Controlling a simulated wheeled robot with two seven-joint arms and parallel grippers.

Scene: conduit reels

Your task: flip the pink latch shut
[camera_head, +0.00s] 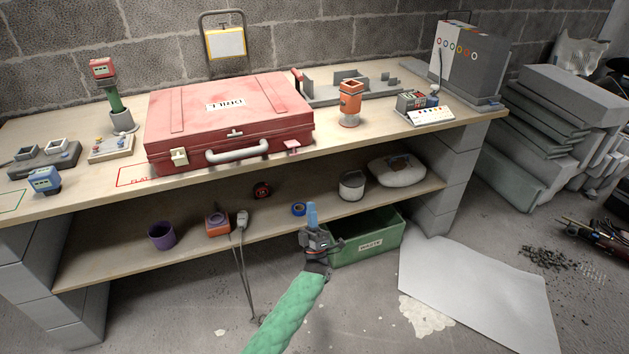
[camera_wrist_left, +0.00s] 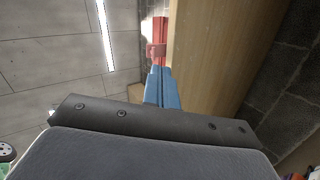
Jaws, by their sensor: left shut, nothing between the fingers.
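The red drill case (camera_head: 230,115) lies on the workbench with its lid down. The pink latch (camera_head: 292,145) is at the right end of its front and sticks out from the case. A cream latch (camera_head: 179,157) is at the left end, lying against the front. My left gripper (camera_head: 311,212) has blue fingers, shut and empty, below and in front of the pink latch. In the left wrist view the fingers (camera_wrist_left: 161,85) point towards the pink latch (camera_wrist_left: 156,50), with the red case (camera_wrist_left: 160,26) beyond. The size of the gap is hard to tell. My right gripper is not in view.
A grey handle (camera_head: 237,151) sits between the latches. An orange holder (camera_head: 350,104) stands right of the case on the workbench (camera_head: 400,137).

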